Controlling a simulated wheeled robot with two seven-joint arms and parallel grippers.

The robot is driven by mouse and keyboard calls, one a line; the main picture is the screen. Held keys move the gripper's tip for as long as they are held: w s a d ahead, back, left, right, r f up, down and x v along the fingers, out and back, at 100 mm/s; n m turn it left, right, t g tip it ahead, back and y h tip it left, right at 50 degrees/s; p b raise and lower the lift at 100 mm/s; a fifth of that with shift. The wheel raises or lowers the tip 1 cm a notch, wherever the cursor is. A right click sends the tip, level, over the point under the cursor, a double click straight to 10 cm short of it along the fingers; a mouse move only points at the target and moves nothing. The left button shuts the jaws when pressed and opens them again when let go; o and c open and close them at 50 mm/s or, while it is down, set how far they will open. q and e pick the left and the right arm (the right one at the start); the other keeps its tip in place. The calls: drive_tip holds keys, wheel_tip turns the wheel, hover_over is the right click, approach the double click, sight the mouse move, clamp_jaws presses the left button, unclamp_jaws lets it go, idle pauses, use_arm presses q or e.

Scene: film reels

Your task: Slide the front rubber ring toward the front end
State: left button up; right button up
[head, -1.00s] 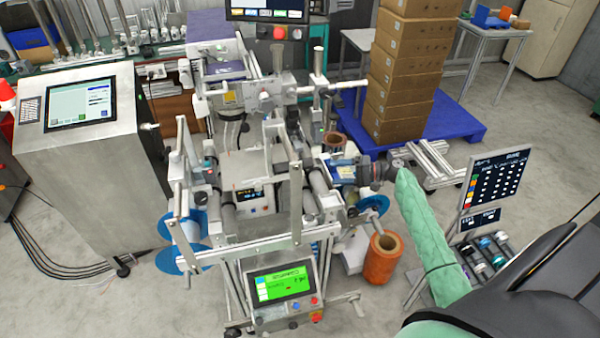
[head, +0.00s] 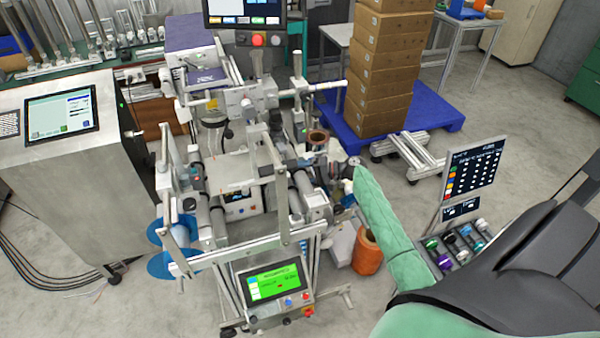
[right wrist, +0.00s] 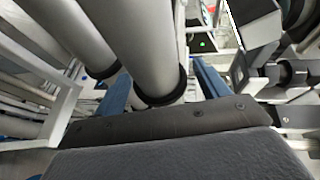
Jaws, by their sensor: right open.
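The machine in the middle of the head view has grey rollers (head: 313,200). In the right wrist view a thick grey roller (right wrist: 140,38) runs toward my right gripper (right wrist: 158,92). A black rubber ring (right wrist: 163,97) sits around this roller near its end. The ring lies between the two blue fingers, which stand apart on either side with no visible grip. A second black ring (right wrist: 103,72) sits on the neighbouring roller to the left. In the head view my right gripper (head: 332,172) is at the right side of the machine, and the rings are too small to tell there. My left gripper is out of view.
An orange spool (head: 367,255) stands on the floor below my right arm. Stacked boxes (head: 382,65) stand on a blue pallet (head: 350,140) behind. A green-lit control panel (head: 272,282) is at the machine's front. Metal frame bars crowd the rollers.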

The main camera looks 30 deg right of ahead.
sight(308, 191)
drive_tip(key=c, duration=1.4)
drive_tip(key=shift+o, duration=0.2)
drive_tip(key=s, duration=0.2)
drive_tip(key=s+a, duration=0.1)
drive_tip(key=s, duration=0.4)
drive_tip(key=shift+s+a+f, duration=0.1)
drive_tip(key=shift+s+a, duration=0.05)
drive_tip(key=shift+a, duration=0.25)
drive_tip(key=shift+s+a, duration=0.15)
drive_tip(key=shift+s, duration=0.4)
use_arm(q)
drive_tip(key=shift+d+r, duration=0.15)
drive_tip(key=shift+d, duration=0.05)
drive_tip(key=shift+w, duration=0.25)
use_arm(e)
drive_tip(key=o, duration=1.4)
drive_tip(key=shift+w, duration=0.1)
drive_tip(key=shift+c, duration=0.2)
